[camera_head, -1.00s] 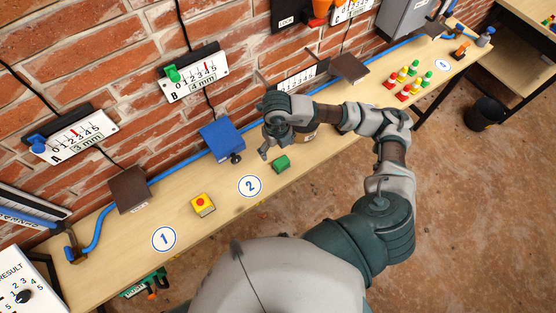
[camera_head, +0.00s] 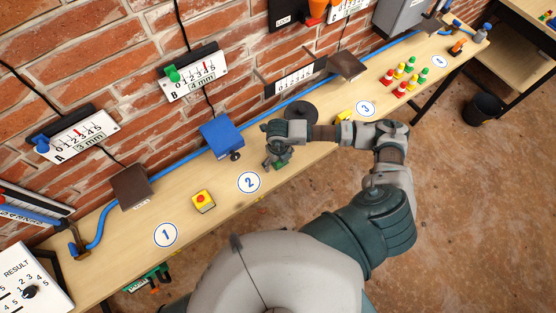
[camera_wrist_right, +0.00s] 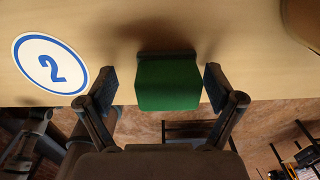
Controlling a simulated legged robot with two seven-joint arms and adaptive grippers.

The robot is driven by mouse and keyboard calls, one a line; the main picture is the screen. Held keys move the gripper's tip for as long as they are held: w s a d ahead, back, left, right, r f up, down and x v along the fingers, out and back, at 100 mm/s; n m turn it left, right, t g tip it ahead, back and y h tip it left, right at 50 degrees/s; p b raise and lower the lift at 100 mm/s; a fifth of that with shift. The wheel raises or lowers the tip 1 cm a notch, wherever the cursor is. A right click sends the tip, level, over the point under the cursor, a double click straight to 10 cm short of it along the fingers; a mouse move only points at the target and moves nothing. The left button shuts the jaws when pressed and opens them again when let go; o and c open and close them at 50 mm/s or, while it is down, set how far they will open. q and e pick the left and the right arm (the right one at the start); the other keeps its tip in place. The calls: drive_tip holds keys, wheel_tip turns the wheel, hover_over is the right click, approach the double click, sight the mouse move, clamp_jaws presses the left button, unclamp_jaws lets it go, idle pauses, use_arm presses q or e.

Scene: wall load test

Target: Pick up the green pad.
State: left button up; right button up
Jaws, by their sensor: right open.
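The green pad (camera_wrist_right: 168,82) lies on the wooden bench near its front edge, to the right of the round "2" label (camera_head: 249,182). In the head view only a bit of the green pad (camera_head: 281,166) shows below my right gripper (camera_head: 276,160). In the right wrist view the fingers of my right gripper (camera_wrist_right: 160,90) are open, one on each side of the pad, with a gap on both sides. My left gripper is not in view.
A red button on a yellow box (camera_head: 204,201) stands on the bench to the left. A blue box (camera_head: 222,137) sits behind, by the brick wall. A dark round disc (camera_head: 301,111) lies behind my right arm.

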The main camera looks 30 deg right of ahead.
drive_tip(key=shift+d, duration=0.35)
drive_tip(key=shift+c, duration=0.9)
drive_tip(key=shift+d+f, duration=0.15)
drive_tip(key=shift+d, duration=0.2)
drive_tip(key=c, duration=1.1)
drive_tip(key=shift+a, duration=0.25)
drive_tip(key=shift+a+r, duration=0.2)
drive_tip(key=shift+a, duration=0.05)
drive_tip(key=shift+r, duration=0.65)
wheel_tip(320, 180, up, 2)
drive_tip(key=shift+d+r+b, duration=0.1)
drive_tip(key=shift+b, duration=0.4)
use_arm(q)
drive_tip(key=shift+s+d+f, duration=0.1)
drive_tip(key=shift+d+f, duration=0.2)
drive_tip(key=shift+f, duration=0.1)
use_arm(e)
drive_tip(key=s+a, duration=0.2)
drive_tip(key=s, duration=0.5)
drive_tip(key=s+a+r, duration=0.1)
drive_tip(key=s+a, duration=0.2)
drive_tip(key=s, duration=0.5)
drive_tip(key=shift+s+r, duration=0.15)
